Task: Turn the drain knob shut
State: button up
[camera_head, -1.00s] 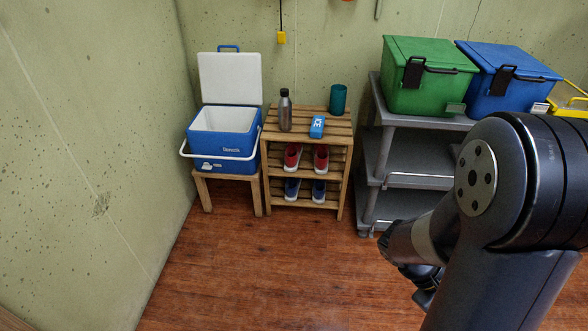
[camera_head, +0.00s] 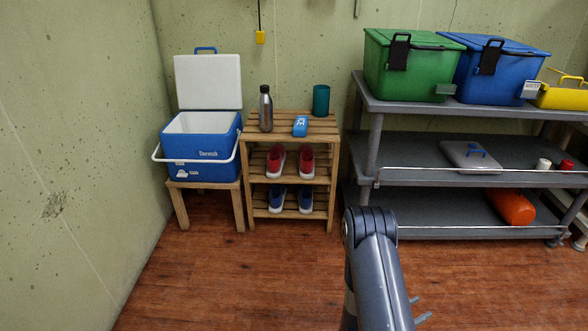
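The blue cooler (camera_head: 205,155) stands on a small wooden stool at the left, its white lid (camera_head: 208,82) raised and its white handle hanging across the front. A small whitish fitting (camera_head: 181,173) sits low on the cooler's front left. It may be the drain knob, but it is too small to tell its setting. My gripper (camera_head: 422,309) shows at the bottom, mostly hidden behind my arm. Two thin fingertips stick out to the right, apart, with nothing seen between them. It is well away from the cooler.
A grey shelf cart (camera_head: 460,205) with bins stands at the right. The wooden floor (camera_head: 240,280) in front is clear.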

aim_at(182, 174)
jog(key=i+j+u, duration=0.1)
jog(key=u, duration=0.3)
jog(key=i+u, duration=0.2)
jog(key=u, duration=0.2)
jog(key=i+u, duration=0.15)
jog(key=u, duration=0.25)
jog(key=i+u, duration=0.15)
jog(key=u, duration=0.25)
jog(key=i+l+u, duration=0.25)
jog(key=i+l, duration=0.3)
jog(key=i, duration=0.25)
jog(key=i+l+u, duration=0.25)
jog(key=i+l, duration=0.5)
